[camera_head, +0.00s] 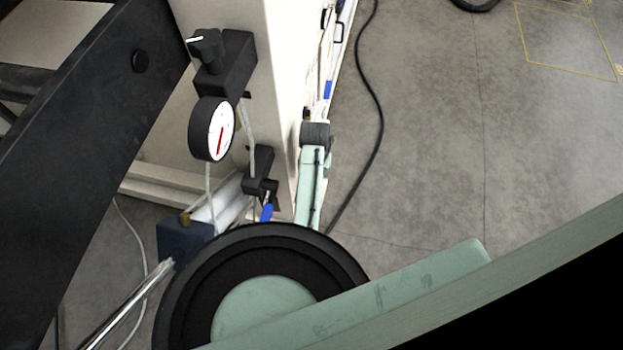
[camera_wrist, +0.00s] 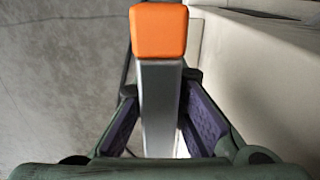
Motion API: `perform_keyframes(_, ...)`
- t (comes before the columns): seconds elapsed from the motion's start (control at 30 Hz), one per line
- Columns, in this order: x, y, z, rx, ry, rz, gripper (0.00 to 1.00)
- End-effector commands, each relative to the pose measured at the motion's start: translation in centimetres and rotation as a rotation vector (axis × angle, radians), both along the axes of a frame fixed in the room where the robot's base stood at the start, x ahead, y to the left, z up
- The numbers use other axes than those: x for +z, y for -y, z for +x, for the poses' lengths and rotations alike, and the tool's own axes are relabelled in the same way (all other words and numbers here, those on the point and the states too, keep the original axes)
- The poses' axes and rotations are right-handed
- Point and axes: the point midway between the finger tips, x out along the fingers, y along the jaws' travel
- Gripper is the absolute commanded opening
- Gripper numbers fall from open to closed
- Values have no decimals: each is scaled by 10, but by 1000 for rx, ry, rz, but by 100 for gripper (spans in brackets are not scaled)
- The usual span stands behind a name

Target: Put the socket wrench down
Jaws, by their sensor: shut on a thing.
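The socket wrench shows in the wrist view as a grey metal bar (camera_wrist: 159,105) with an orange block-shaped end (camera_wrist: 158,31). My gripper (camera_wrist: 160,112) has its purple-padded fingers on either side of the bar, shut on it. The orange end sticks out beyond the fingertips. The lower end of the bar is hidden behind the gripper body. In the head view I cannot make out the wrench or the gripper's fingers.
A pale machine panel (camera_head: 280,60) carries a round dial gauge (camera_head: 213,129) and a black knob (camera_head: 206,45). A black cable (camera_head: 379,105) lies on the grey concrete floor (camera_head: 430,130). A yellow outline (camera_head: 522,40) marks the floor at upper right. In the wrist view, a pale surface (camera_wrist: 260,70) is close on the right.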

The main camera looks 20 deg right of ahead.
Motion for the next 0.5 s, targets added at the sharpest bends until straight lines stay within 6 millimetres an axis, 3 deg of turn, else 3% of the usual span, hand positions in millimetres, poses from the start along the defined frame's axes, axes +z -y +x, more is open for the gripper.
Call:
perform_keyframes(0.17,-1,0,21,1,1,-1,0)
perform_keyframes(0.5,-36,0,22,0,0,0,0)
